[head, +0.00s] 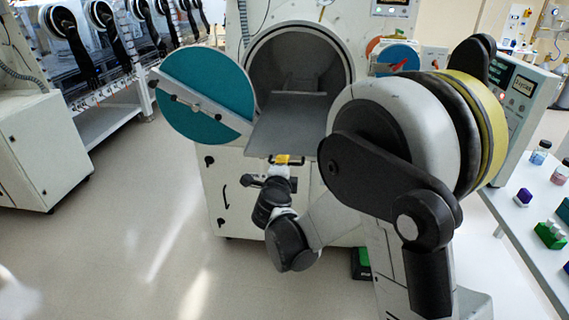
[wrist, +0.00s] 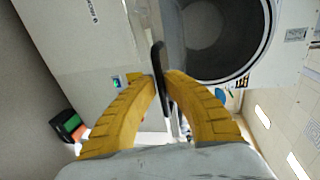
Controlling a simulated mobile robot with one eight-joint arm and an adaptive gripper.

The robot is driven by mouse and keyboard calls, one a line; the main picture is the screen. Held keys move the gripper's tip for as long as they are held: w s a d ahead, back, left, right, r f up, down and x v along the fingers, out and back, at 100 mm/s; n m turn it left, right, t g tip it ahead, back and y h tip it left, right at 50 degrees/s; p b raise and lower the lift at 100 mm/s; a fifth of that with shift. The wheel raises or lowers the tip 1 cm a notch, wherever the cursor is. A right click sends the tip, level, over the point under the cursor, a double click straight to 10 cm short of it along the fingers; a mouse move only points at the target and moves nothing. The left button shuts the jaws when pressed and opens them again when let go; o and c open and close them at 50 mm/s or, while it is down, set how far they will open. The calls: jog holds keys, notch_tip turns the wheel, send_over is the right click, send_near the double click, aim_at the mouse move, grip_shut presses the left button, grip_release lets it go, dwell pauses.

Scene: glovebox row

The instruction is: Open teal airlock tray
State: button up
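The teal airlock's round door (head: 207,92) stands swung open to the left of its round chamber (head: 298,62) in the head view. The grey tray (head: 290,122) sticks out of the chamber towards me, level. My gripper (head: 287,160) is at the tray's front edge, its yellow fingers just below it. In the wrist view my gripper (wrist: 161,78) has its fingertips on both sides of a dark handle (wrist: 159,58), with no clear gap. The tray (wrist: 171,30) shows there as a narrow grey strip beside the chamber opening (wrist: 215,30). The tray looks empty.
Right of the airlock is a small round blue-and-red fitting (head: 398,57). A bench (head: 512,205) with small bottles and coloured blocks stands at the right. The floor (head: 140,220) between is clear.

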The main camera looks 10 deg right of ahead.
jog(key=o, duration=0.3)
jog(key=shift+s, duration=0.1)
jog(key=v, duration=1.2)
